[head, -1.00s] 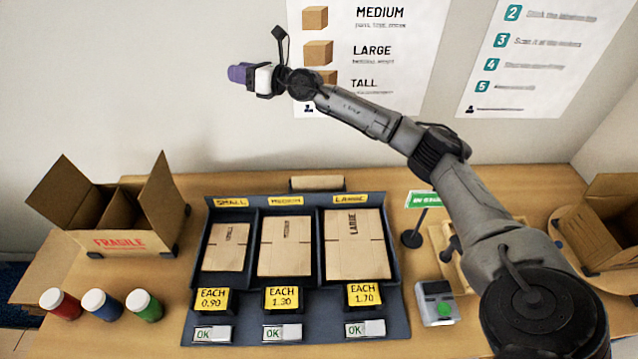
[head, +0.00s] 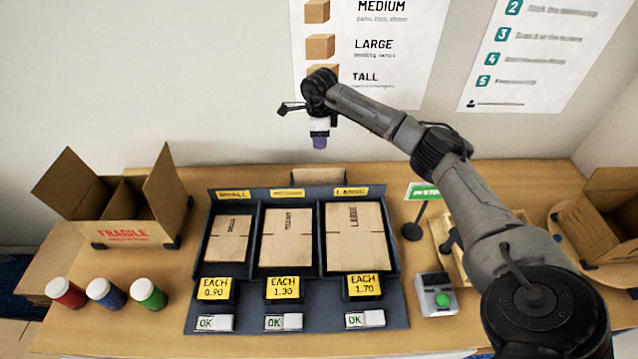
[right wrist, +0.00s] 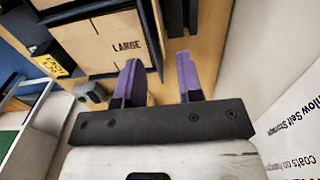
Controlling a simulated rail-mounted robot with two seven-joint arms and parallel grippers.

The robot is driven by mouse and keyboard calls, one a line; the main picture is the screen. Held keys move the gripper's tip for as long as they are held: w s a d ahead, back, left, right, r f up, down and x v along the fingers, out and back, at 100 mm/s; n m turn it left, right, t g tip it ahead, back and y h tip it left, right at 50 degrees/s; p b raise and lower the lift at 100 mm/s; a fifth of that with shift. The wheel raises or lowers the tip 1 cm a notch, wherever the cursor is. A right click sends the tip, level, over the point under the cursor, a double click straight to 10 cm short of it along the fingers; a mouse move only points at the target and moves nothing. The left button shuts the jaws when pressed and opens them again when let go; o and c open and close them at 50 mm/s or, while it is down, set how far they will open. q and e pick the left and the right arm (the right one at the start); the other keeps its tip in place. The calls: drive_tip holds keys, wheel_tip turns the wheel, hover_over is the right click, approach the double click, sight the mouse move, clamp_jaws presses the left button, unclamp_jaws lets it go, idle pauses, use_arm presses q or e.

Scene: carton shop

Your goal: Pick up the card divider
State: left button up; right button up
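A plain brown cardboard piece (head: 318,175) stands behind the sorting tray, partly hidden by the tray's back edge. It may be the card divider, but I cannot tell for sure. My right gripper (head: 320,143) hangs above and behind it, with purple fingers pointing down, apart from it. In the right wrist view the two purple fingers of my right gripper (right wrist: 158,65) are spread, with nothing held between them. My left gripper is not in view.
The dark tray (head: 300,313) holds flat cartons in three bays. An open FRAGILE carton (head: 125,234) stands left, behind several lidded jars (head: 105,293). A green sign (head: 423,192), a green-button device (head: 436,297) and another open carton (head: 610,225) are at right.

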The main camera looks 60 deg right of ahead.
sight(319, 170)
wheel_tip(319, 170, down, 8)
drive_tip(key=shift+s+a+f, duration=0.1)
drive_tip(key=shift+a+f, duration=0.05)
drive_tip(key=shift+f, duration=1.1)
drive_tip(key=shift+a+f, duration=0.15)
drive_tip(key=shift+f, duration=1.1)
drive_tip(key=shift+r, duration=0.1)
clamp_jaws()
